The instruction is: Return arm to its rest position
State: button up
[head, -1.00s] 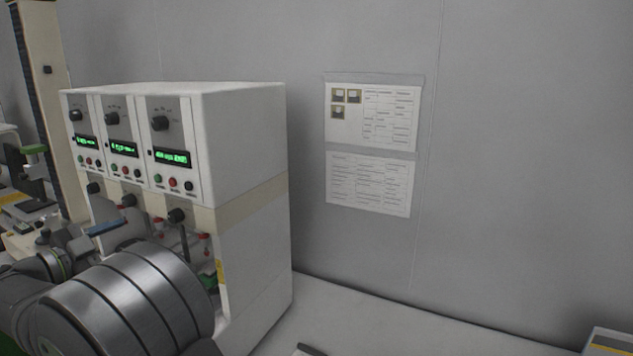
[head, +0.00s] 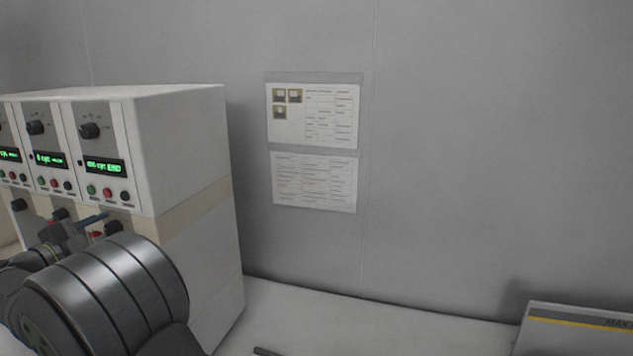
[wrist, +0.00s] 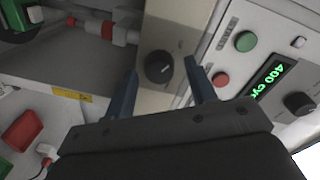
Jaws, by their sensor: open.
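My gripper (wrist: 162,66) is open and empty in the wrist view, its two dark blue fingers spread apart. A black knob (wrist: 158,67) on a beige panel shows between the fingers; I cannot tell the gap to it, and no finger is seen closed on it. In the head view my arm is at the lower left, in front of the white test machine (head: 185,150). The gripper there is small and mostly hidden behind my arm.
The machine's front has dials, green displays and buttons; a green button (wrist: 245,41) and a red button (wrist: 221,79) are right of my fingers. Two paper sheets (head: 312,115) hang on the wall. The bench (head: 330,325) right of the machine is mostly clear, with a labelled box (head: 575,325) at far right.

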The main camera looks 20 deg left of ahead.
jog(key=m, duration=0.6)
jog(key=shift+d+f+m, duration=0.1)
jog(key=shift+m, duration=0.2)
jog(key=m+y, duration=0.1)
jog(key=m, duration=0.5)
dwell(0.3)
jog(key=o, duration=1.1)
jog(key=s+f+m+h, duration=0.1)
jog(key=s+f+m, duration=1)
jog(key=s+f, duration=1.45)
jog(key=shift+t, duration=0.3)
jog(key=w, duration=1)
